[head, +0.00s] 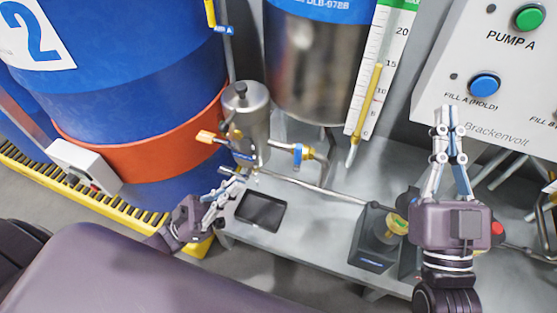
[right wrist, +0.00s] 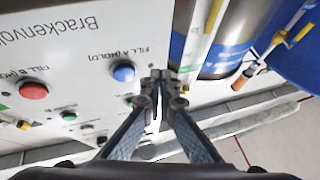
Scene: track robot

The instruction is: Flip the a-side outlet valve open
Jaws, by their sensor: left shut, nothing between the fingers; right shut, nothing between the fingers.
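A brass valve with a blue handle (head: 298,154) sits on the pipe below the steel tank (head: 315,70). Another valve with an orange handle (head: 207,136) is beside the small steel canister (head: 246,110), in front of the blue drum. I cannot read a label that tells which is the a-side outlet valve. My left gripper (head: 238,176) is shut and empty, below the canister and left of the blue-handled valve. My right gripper (head: 447,110) is shut and empty, in front of the control panel; its fingers also show in the right wrist view (right wrist: 160,78).
The control panel (head: 470,85) carries a green PUMP A button (head: 530,18) and a blue FILL A button (head: 485,85). A thin pipe crosses the bench.

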